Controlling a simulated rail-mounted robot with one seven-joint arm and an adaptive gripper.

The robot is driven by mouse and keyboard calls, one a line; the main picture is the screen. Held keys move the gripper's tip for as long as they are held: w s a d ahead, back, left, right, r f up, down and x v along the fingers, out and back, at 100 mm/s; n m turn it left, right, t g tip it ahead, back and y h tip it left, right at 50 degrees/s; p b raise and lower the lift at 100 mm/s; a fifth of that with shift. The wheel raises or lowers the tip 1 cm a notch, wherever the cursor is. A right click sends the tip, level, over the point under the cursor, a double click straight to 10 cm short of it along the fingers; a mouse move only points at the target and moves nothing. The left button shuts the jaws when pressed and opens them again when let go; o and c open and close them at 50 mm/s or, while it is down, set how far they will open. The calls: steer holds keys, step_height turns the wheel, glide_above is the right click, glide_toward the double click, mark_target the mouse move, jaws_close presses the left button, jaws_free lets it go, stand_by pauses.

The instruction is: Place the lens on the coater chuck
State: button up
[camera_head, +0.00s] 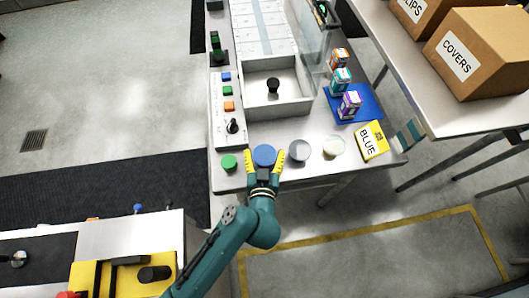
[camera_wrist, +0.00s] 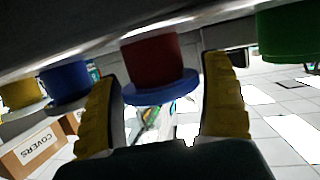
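A round blue disc (camera_head: 264,155), which looks like a lens, sits at the front of the steel bench. The wrist view is upside down and shows a blue-rimmed disc (camera_wrist: 160,87) on a red stand (camera_wrist: 150,60). My gripper (camera_head: 264,157) is open, with its yellow fingers on either side of that disc. In the wrist view a small gap shows at the right finger; contact at the left finger is unclear. A black round-topped post (camera_head: 273,85), possibly the coater chuck, stands empty inside a grey open-topped box (camera_head: 284,108) farther back.
A green stand (camera_head: 229,162) is left of the disc; a grey disc (camera_head: 299,150) and cream disc (camera_head: 334,147) are to the right. A button panel (camera_head: 228,135) edges the box's left.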

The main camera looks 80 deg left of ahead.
steer(key=shift+o, duration=1.3)
steer(key=shift+r, duration=0.1)
steer(key=v, duration=1.6)
steer(key=shift+d, duration=0.2)
